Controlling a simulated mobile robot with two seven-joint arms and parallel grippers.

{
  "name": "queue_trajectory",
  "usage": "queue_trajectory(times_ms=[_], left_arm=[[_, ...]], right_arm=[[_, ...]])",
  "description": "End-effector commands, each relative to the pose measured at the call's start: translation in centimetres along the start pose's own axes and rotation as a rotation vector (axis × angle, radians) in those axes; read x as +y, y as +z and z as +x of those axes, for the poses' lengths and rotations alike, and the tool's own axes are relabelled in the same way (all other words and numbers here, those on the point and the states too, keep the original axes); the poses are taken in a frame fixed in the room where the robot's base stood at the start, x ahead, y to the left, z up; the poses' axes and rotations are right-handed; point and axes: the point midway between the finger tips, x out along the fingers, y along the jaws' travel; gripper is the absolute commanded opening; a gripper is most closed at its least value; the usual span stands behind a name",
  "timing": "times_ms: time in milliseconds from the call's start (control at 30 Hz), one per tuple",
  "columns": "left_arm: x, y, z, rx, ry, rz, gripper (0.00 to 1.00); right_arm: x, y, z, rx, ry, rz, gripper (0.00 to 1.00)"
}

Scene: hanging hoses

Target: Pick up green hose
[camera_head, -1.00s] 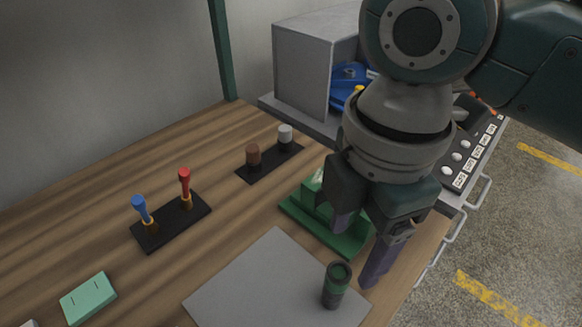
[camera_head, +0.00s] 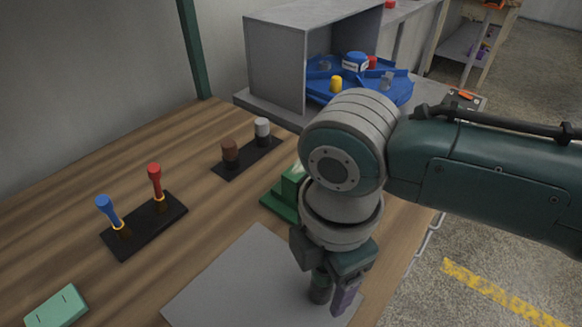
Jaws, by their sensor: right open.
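The green hose appears to be the short, dark, upright cylinder (camera_head: 320,286) near the right edge of the grey mat (camera_head: 235,282). Its top is mostly hidden by my right gripper. My right gripper (camera_head: 333,290) comes down from above, with its open jaws at the cylinder. One purple-grey finger shows just right of the cylinder. The other finger is hidden, so I cannot tell whether the fingers touch it. My left gripper is not in view.
A green stand (camera_head: 282,201) is partly hidden behind my right arm. A black holder with blue and red handles (camera_head: 145,229), a dark strip with brown and white knobs (camera_head: 245,160) and a pale green block (camera_head: 57,308) lie left. A grey box (camera_head: 275,65) and blue tray (camera_head: 330,92) stand behind.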

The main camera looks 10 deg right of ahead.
Motion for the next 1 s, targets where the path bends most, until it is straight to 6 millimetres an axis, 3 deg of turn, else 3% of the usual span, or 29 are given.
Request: queue_trajectory(times_ms=[100, 700, 1000], left_arm=[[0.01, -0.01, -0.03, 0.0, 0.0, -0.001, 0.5], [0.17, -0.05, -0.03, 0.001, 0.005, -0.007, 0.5], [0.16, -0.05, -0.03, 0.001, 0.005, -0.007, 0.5]], right_arm=[[0.0, -0.02, -0.05, 0.0, 0.0, 0.0, 0.7], [0.01, -0.01, -0.09, 0.001, 0.0, 0.001, 0.02], [0.02, -0.02, -0.1, 0.001, 0.0, 0.001, 0.0]])
